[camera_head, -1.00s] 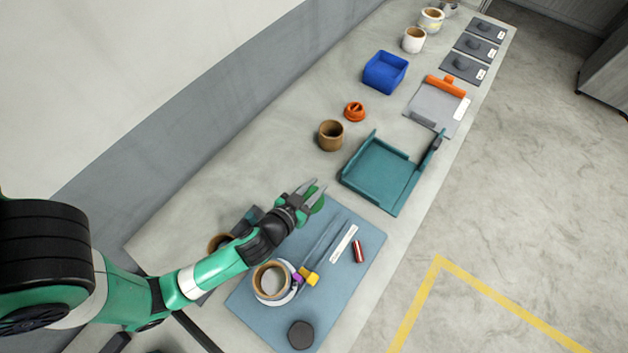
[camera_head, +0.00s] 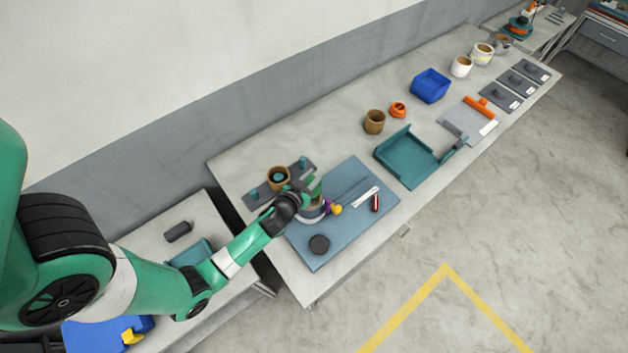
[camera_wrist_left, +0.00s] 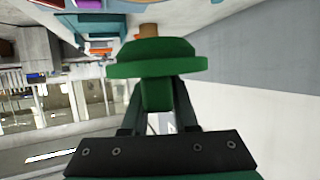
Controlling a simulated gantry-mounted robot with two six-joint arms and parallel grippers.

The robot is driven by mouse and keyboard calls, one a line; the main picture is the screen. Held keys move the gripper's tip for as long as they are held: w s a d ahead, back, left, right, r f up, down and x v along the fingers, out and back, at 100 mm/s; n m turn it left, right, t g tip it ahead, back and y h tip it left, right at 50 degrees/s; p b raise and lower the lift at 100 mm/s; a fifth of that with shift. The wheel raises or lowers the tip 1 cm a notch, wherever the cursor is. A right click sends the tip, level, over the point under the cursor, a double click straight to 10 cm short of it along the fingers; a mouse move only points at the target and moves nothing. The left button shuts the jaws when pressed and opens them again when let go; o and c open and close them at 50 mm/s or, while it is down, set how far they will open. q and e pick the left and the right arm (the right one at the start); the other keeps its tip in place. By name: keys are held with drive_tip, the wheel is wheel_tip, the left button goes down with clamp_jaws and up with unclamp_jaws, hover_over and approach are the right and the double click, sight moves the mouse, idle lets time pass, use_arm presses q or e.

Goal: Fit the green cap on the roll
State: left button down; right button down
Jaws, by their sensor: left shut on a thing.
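My left gripper (camera_head: 308,187) is shut on the green cap (camera_head: 315,187). In the left wrist view the cap (camera_wrist_left: 155,60) has a wide flange and a narrower stem, and the stem sits between the fingers. The tan roll (camera_head: 314,211) stands on a pale round base on the blue mat, partly hidden by the gripper and wrist. The gripper and cap are over or just beyond the roll in the head view; whether they touch it I cannot tell. My right gripper is not in view.
A second tan ring (camera_head: 278,180) stands on a dark plate with teal pegs (camera_head: 303,161). Purple and yellow pieces (camera_head: 336,209) lie beside the roll. A teal tray (camera_head: 410,165) stands further right.

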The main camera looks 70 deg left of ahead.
use_arm(q)
drive_tip(key=shift+f+b, duration=2.4)
drive_tip(key=shift+f, duration=0.45)
drive_tip(key=shift+f+b, duration=0.6)
drive_tip(key=shift+b, duration=0.3)
drive_tip(key=c, duration=1.1)
unclamp_jaws()
drive_tip(key=shift+o, duration=0.6)
drive_tip(key=shift+d, duration=0.1)
